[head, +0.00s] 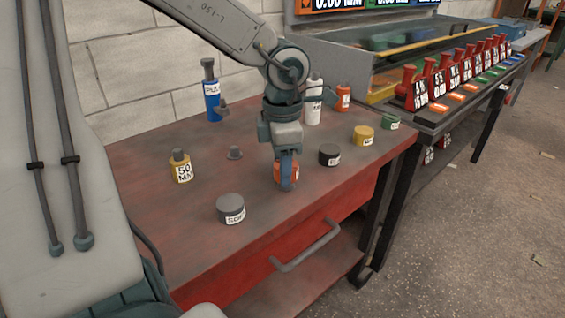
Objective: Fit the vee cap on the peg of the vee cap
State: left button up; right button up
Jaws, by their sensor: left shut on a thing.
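My left gripper (287,186) reaches down over the middle of the red bench top. It is shut on an orange cap (278,171), which is partly hidden behind the fingers. I cannot read the cap's label, so I cannot tell whether it is the vee cap. I cannot tell whether the cap touches the bench. A small grey peg (235,153) stands on the bench to the left of the gripper. I cannot tell which cap this peg belongs to. My right gripper is not in view.
Around the gripper stand a grey cap (230,208), a dark cap (329,154), a yellow cap (364,134), a green cap (391,122) and a yellow 50 MM piece (181,168). Behind are a blue bottle (212,98) and a white bottle (313,102). The bench's front right is clear.

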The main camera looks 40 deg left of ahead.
pick_arm(q)
jog(key=shift+f+b, duration=0.95)
jog(key=shift+f, duration=0.1)
jog(key=o, duration=1.1)
jog(key=shift+o, duration=0.2)
notch_tip(320, 180, up, 9)
jog(key=p, duration=0.5)
jog(key=shift+r, duration=0.2)
jog(key=shift+r+p, duration=0.8)
